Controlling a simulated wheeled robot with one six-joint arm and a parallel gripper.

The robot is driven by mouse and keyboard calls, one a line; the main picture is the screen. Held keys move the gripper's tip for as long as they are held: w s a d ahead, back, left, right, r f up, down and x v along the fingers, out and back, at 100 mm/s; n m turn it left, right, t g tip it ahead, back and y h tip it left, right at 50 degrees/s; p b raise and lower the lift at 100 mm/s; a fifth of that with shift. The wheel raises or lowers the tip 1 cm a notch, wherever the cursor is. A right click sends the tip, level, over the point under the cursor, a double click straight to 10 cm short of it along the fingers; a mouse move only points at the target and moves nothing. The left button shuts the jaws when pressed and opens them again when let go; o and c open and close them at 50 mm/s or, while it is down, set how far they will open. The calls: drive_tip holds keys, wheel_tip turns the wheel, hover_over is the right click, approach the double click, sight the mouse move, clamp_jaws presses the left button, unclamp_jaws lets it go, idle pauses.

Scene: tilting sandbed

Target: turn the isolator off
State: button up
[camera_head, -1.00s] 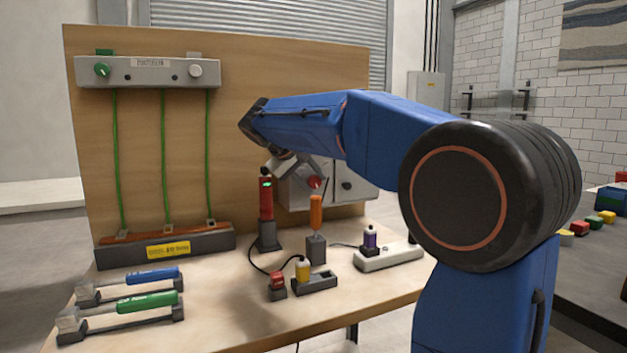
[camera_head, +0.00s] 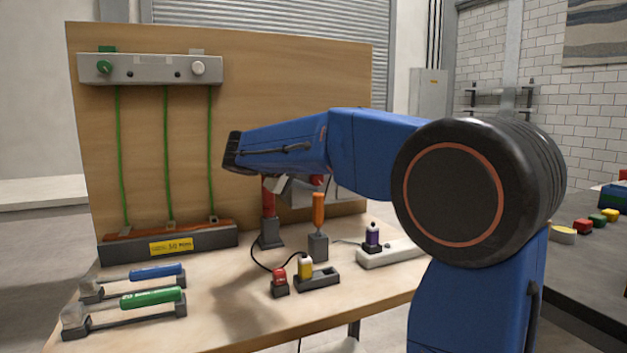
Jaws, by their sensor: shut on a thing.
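The isolator is a grey box (camera_head: 303,198) low on the right of the wooden board, with a red knob (camera_head: 317,180) on its front. My blue forearm and wrist cross in front and hide most of the box. My gripper (camera_head: 296,184) shows only as small grey parts below the wrist, at the knob. It is shut on the red knob, though the fingertips and the contact are largely hidden. The knob's exact angle cannot be read.
A red device (camera_head: 268,198) stands in a dark holder just left of the gripper. An orange-handled tool (camera_head: 318,210) stands below. Blue (camera_head: 155,272) and green (camera_head: 150,298) handled tools lie front left. A grey panel (camera_head: 150,69) hangs upper left.

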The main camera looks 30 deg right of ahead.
drive_tip(key=o, duration=1)
drive_tip(key=shift+a, duration=0.1)
drive_tip(key=v, duration=1.7)
drive_tip(key=shift+a, duration=0.1)
drive_tip(key=shift+s, duration=0.1)
